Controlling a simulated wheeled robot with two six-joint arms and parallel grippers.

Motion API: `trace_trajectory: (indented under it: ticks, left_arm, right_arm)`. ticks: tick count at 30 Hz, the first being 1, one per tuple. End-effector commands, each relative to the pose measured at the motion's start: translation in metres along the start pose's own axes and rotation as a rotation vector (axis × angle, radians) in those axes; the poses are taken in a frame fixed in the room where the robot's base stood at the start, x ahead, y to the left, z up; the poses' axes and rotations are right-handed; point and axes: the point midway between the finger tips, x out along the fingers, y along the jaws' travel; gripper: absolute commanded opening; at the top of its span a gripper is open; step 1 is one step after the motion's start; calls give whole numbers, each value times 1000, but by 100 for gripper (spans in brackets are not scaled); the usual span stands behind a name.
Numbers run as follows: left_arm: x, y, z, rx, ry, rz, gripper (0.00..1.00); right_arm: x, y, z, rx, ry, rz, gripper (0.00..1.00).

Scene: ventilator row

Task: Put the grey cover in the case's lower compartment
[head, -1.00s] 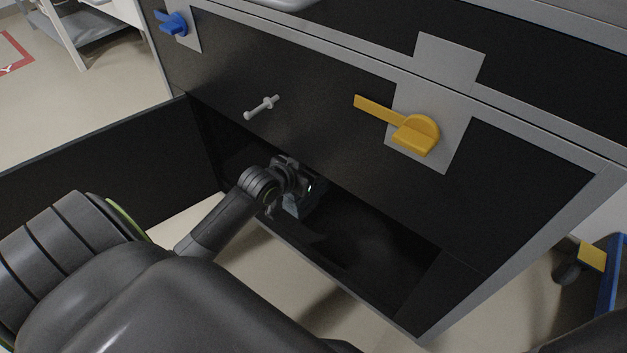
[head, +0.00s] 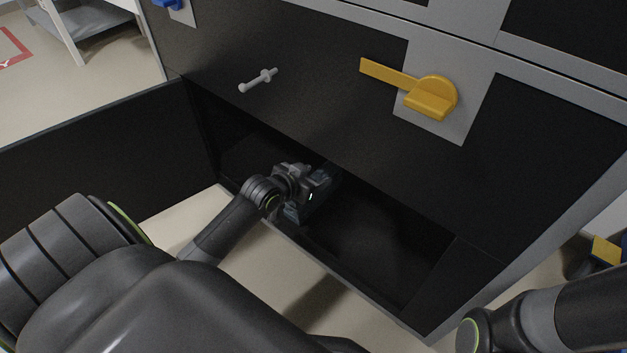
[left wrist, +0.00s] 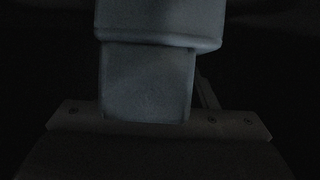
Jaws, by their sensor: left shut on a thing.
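The case's lower compartment (head: 385,250) is a dark open space under the front panel. My left arm reaches into it from the front left. My left gripper (head: 310,195) is inside the opening, shut on the grey cover (left wrist: 150,80). In the left wrist view the cover is a blue-grey block, wider at the top, between the jaws. The dark interior hides whether the cover touches the compartment floor. My right gripper is out of view; part of my right arm shows at the lower right.
A dark open door panel (head: 90,150) stands out at the left of the opening. A yellow latch (head: 428,98) and a small grey handle (head: 258,80) are on the front above it. The compartment's right part looks empty.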

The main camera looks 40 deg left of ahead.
Motion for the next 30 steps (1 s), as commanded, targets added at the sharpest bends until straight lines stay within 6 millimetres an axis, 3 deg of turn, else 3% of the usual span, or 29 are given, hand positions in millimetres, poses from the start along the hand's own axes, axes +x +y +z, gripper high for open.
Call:
trace_trajectory:
  ticks: [11,12,16,26,30]
  left_arm:
    - [2,0,2,1,3,1,22]
    - [1,0,2,1,1,0,58]
    - [1,0,2,1,1,0,74]
    - [0,0,-1,2,2,0,74]
    - [-14,0,-3,2,0,0,74]
  right_arm:
    - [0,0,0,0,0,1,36]
    - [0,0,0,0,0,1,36]
    - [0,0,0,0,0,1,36]
    - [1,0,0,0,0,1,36]
    - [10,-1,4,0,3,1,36]
